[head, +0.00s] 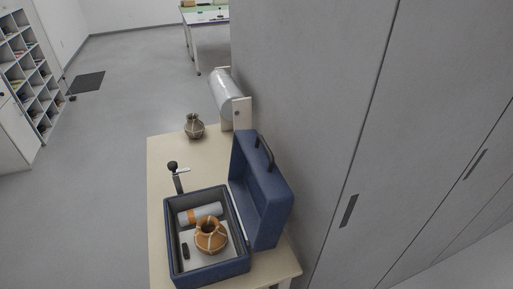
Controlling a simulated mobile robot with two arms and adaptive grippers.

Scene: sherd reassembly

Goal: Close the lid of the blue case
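The blue case (213,273) stands open on a small cream table. Its lid (267,196) is raised on the right side, with a dark handle (265,152) near its top. Inside the case an orange-brown pot (210,236) with pale join lines sits on a white surface. A white and orange cylinder (199,214) lies behind the pot, and a small dark object (185,251) lies to its left. Neither of my grippers shows in the head view.
The cream table (160,153) also bears a grey-brown pot (194,126), a dark-knobbed stand (176,180) and a roll (227,95) on a white holder. A grey cabinet wall (340,100) rises close on the right. The floor at left is open.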

